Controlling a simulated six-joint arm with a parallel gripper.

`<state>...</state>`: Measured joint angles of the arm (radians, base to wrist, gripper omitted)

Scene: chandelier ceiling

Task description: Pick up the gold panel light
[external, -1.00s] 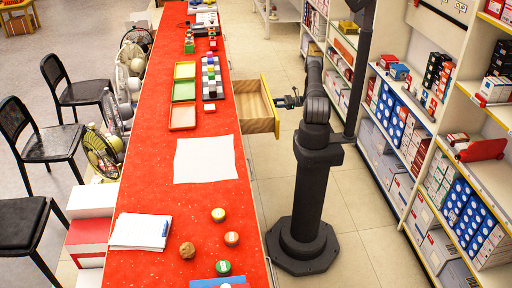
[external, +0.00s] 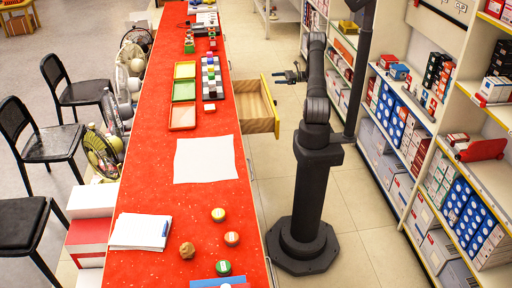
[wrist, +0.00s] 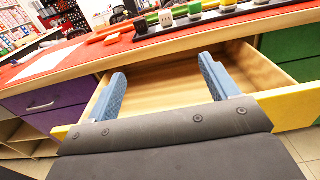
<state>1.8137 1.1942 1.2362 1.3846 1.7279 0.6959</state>
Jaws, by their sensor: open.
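I cannot make out a gold panel light in either view. My gripper (external: 291,76) is just right of the open drawer (external: 262,126) in the external view, above its level. In the wrist view my gripper (wrist: 162,72) shows two blue fingers spread wide apart with nothing between them. The fingers point over the drawer's wooden inside (wrist: 165,85). The part of the drawer that shows looks empty; its near part is hidden behind my gripper.
Stocked shelves (external: 440,110) stand at right. Some floor is clear between.

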